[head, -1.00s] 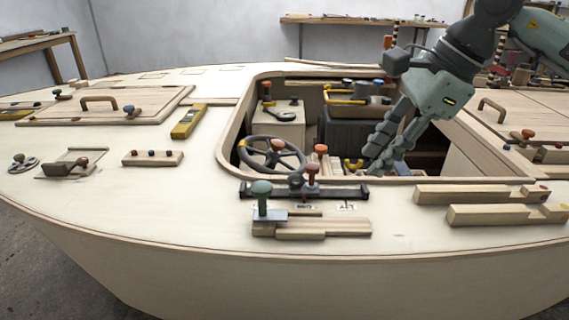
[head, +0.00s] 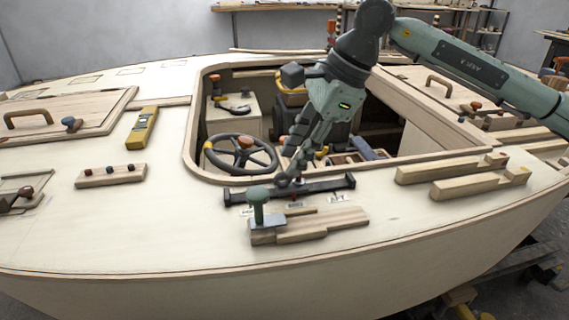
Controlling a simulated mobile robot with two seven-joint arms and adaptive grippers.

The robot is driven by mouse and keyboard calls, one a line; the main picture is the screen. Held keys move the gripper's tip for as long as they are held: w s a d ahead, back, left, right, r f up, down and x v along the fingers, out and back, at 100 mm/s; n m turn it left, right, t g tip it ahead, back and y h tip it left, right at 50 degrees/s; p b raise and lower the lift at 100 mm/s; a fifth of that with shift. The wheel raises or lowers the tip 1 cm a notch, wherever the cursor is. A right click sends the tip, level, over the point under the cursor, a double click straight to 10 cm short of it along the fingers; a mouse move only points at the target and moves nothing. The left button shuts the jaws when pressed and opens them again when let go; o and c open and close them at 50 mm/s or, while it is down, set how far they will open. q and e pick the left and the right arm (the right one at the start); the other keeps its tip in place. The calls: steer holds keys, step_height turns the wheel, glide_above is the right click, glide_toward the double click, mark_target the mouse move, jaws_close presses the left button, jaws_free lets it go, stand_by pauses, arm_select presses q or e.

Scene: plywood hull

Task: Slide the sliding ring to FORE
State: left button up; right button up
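A dark rail (head: 328,186) lies on the near deck just in front of the cockpit opening, with small white labels beside it. The label at the rail's right end reads like AFT (head: 337,198); the left label (head: 246,212) is too small and partly covered to read. My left gripper is out of view.
A steering wheel (head: 240,155) is behind in the cockpit. Wooden strips (head: 465,184) lie to the right.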

mark_target(283, 173)
steer(key=shift+x, duration=1.8)
steer(key=shift+c, duration=0.2)
jaws_close()
